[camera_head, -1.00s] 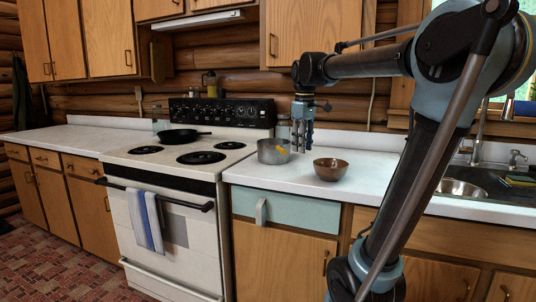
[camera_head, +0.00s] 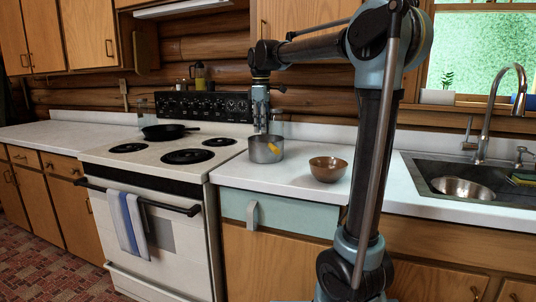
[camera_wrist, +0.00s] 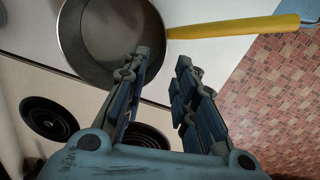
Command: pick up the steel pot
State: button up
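The steel pot (camera_head: 265,154) stands upright on the white counter beside the stove in the head view. A yellow handle (camera_head: 273,149) shows at its right side. In the wrist view the pot (camera_wrist: 75,35) is at the upper left, with the yellow handle (camera_wrist: 235,27) reaching right from its rim. My gripper (camera_head: 262,130) points down above or just behind the pot. In the wrist view my gripper (camera_wrist: 162,60) is open and empty. The left fingertip overlaps the pot's near rim and the right one lies just outside it, below the handle. I cannot tell whether they touch the pot.
A brown bowl (camera_head: 328,169) sits on the counter right of the pot. The stove (camera_head: 150,160) with a black skillet (camera_head: 170,131) is on the left. A sink (camera_head: 465,185) with a faucet is on the right. Overhead cabinets hang above the stove.

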aim_at(262, 162)
jog(key=f, duration=1.2)
jog(key=shift+w+a, duration=0.1)
jog(key=shift+w, duration=0.15)
grip_shut()
